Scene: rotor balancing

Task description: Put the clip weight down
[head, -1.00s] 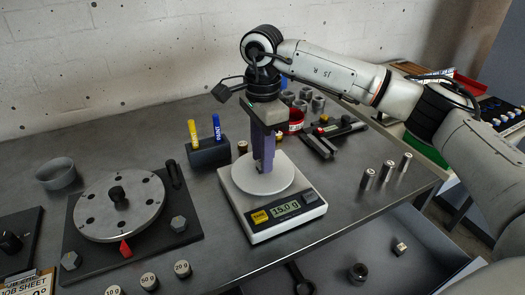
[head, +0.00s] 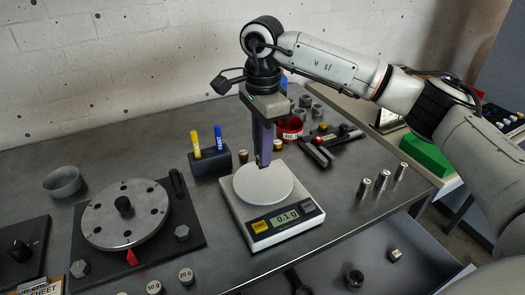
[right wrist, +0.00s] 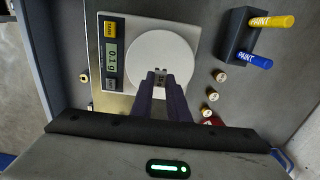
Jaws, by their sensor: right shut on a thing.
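My right gripper (head: 263,160) is above the back part of the white scale pan (head: 262,187), fingers pointing down. It is shut on the small grey clip weight (right wrist: 160,77), which shows between the fingertips in the right wrist view; the fingers (right wrist: 160,75) hide much of it. The clip weight is held just above the pan. The scale (head: 290,228) reads 0.1 g. My left gripper is not in view.
A paint-pen holder (head: 211,162) stands left of the scale. The rotor disc (head: 124,214) on its black base is farther left. Several steel cylinders (head: 382,180) stand to the right. Bare table lies right of the scale.

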